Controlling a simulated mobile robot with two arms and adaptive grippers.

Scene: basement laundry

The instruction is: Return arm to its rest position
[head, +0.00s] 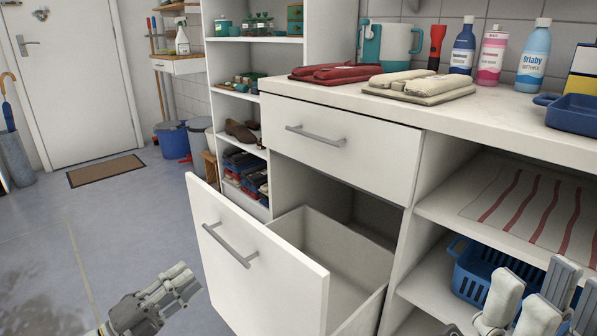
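My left gripper (184,283) is at the lower left, over the floor and left of the open drawer's front. Its grey fingers point up and to the right, with nothing seen in them; the gap between them is unclear. My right gripper (545,290) is at the lower right edge, partly cut off, in front of the blue basket (470,272) on the shelf. Its finger opening is also unclear. The lower drawer (262,262) is pulled out and looks empty inside. The upper drawer (335,146) is shut.
The white counter (470,108) holds red folded cloths (335,74), cream folded cloths (420,85), several bottles, a red flashlight (436,48) and a blue tray (572,112). A striped cloth (535,207) lies on the shelf below. Floor (110,220) at left is clear, towards the doormat (105,170).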

